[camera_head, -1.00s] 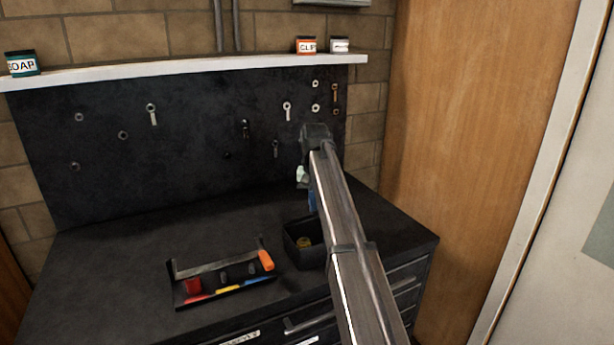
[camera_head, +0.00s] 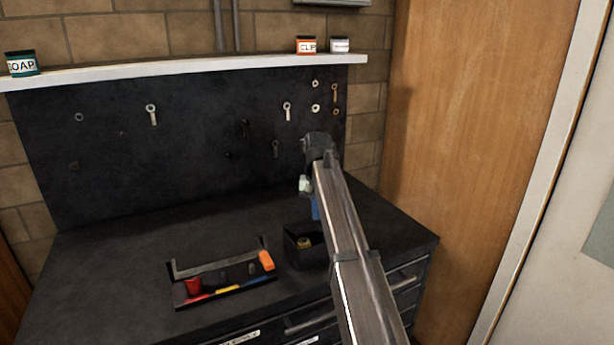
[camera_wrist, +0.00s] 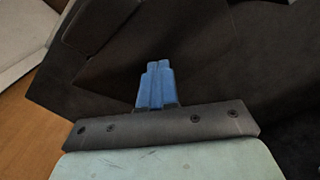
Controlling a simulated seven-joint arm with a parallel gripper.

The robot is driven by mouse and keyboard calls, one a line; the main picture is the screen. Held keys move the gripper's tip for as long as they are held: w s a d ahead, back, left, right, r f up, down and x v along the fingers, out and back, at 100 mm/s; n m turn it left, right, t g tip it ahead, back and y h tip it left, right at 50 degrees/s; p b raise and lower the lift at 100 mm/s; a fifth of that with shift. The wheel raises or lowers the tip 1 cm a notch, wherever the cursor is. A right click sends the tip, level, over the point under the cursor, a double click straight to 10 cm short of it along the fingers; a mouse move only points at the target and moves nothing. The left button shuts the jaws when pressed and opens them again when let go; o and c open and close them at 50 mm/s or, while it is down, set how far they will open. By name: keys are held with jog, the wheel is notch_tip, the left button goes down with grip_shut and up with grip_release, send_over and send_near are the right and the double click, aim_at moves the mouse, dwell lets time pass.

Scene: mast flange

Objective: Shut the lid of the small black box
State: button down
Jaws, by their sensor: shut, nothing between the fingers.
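The small black box (camera_head: 292,250) stands on the dark cabinet top, right of the tool tray. My gripper (camera_head: 315,208) is over the back of the box, pointing down. In the wrist view its blue fingers (camera_wrist: 157,84) are together and empty, in front of a dark flat panel (camera_wrist: 150,45) that may be the lid. I cannot tell whether they touch it.
An open tool tray (camera_head: 222,291) with red, yellow, blue and orange items sits left of the box. A pegboard (camera_head: 190,190) with hanging wrenches stands behind. A white shelf (camera_head: 190,72) runs above it. The cabinet top's left part is clear.

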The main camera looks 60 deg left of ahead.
jog(key=shift+f, duration=0.15)
jog(key=shift+d+f, duration=0.2)
jog(key=shift+f, duration=0.35)
jog(key=shift+d+f, duration=0.15)
jog(key=shift+f, duration=0.35)
jog(key=shift+r, duration=4.05)
jog(key=shift+w+f, duration=0.1)
